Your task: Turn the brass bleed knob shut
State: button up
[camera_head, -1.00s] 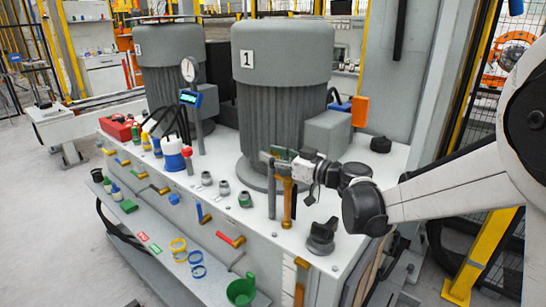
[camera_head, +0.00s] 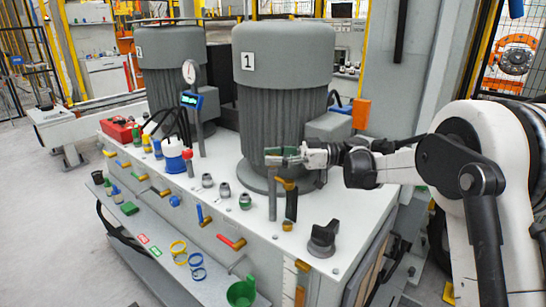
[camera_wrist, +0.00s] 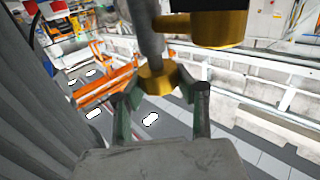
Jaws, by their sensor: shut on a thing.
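In the wrist view, a brass knob (camera_wrist: 157,78) on a grey stem (camera_wrist: 149,40) sits between the green fingertips of my gripper (camera_wrist: 156,84). The gripper is shut on it. A larger brass cylinder (camera_wrist: 216,30) stands close beyond, up and right of the knob. In the head view, my gripper (camera_head: 284,156) reaches in from the right, level, at the top of a grey post (camera_head: 272,198). The fingers hide the knob there. A brass-coloured fitting (camera_head: 287,184) sits on a dark upright just below and right of the fingers.
A large grey motor marked 1 (camera_head: 284,100) stands right behind my gripper. A black knob (camera_head: 322,238) stands on the bench in front. Coloured-handled valves, including a red one (camera_head: 231,242), line the bench front. A green cup (camera_head: 241,291) is on the lower shelf.

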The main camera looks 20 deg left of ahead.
jog(key=shift+g, duration=0.3)
jog(key=o, duration=1.3)
jog(key=shift+c, duration=0.2)
jog(key=v, duration=1.2)
jog(key=shift+r, duration=0.2)
